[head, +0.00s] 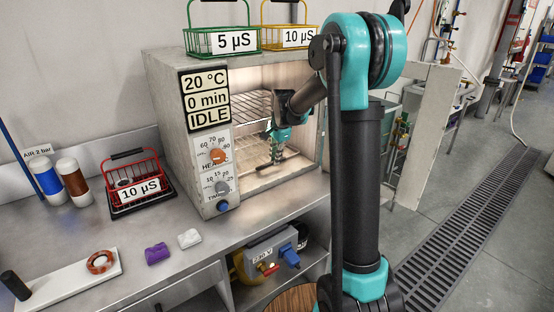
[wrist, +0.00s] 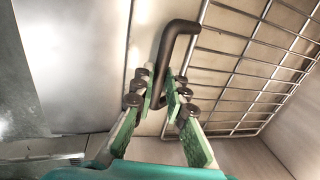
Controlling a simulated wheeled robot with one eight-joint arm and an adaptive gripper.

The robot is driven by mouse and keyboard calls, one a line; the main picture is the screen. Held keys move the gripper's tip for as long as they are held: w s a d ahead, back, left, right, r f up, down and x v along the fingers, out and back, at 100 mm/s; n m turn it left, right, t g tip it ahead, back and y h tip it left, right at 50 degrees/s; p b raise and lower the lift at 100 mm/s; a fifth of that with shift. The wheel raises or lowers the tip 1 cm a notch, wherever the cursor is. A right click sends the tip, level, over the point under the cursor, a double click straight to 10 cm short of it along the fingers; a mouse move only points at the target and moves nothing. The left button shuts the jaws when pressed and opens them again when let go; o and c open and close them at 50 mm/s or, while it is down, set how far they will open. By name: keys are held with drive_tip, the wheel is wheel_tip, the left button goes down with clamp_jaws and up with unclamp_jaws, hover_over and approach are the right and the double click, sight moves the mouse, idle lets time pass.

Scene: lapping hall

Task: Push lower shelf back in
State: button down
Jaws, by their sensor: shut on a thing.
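The grey oven cabinet (head: 190,160) stands on the bench with its front open and its inside lit. Wire shelves show inside: an upper one (head: 252,104) and a lower one (head: 247,137). My gripper (head: 277,155) is at the opening, pointing down at the lower part. In the wrist view my gripper (wrist: 160,100) is shut on a dark bent handle (wrist: 175,38). A wire shelf (wrist: 255,60) lies right beside the handle; their join is not clear. My arm hides the right part of the opening.
The oven door (head: 432,150) stands open at the right, behind my arm. A green basket (head: 196,44) and a yellow basket (head: 271,40) sit on top of the oven. A red basket (head: 122,186), a purple piece (head: 157,254) and a white piece (head: 190,238) lie on the bench.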

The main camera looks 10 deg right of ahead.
drive_tip(key=c, duration=1.5)
unclamp_jaws()
drive_tip(key=shift+w+a, duration=0.1)
drive_tip(key=shift+w, duration=0.15)
drive_tip(key=shift+c, duration=0.2)
wheel_tip(320, 180, up, 7)
drive_tip(key=s, duration=0.1)
drive_tip(key=shift+s+d+r, duration=0.15)
drive_tip(key=shift+d+r, duration=0.05)
drive_tip(key=shift+d, duration=0.15)
drive_tip(key=shift+s, duration=0.1)
drive_tip(key=s+d+f+n, duration=0.3)
drive_tip(key=s+f+n, duration=0.1)
drive_tip(key=s, duration=0.6)
drive_tip(key=s+d+f+n+t, duration=0.1)
drive_tip(key=s+d+f+n, duration=0.2)
drive_tip(key=s+f, duration=0.3)
drive_tip(key=s+d+f+n+t+h, duration=0.1)
drive_tip(key=s+d+f+n, duration=0.2)
drive_tip(key=s, duration=1.3)
wheel_tip(320, 180, down, 3)
drive_tip(key=shift+d+r+n, duration=0.15)
drive_tip(key=shift+r+n, duration=0.05)
drive_tip(key=shift+n, duration=0.8)
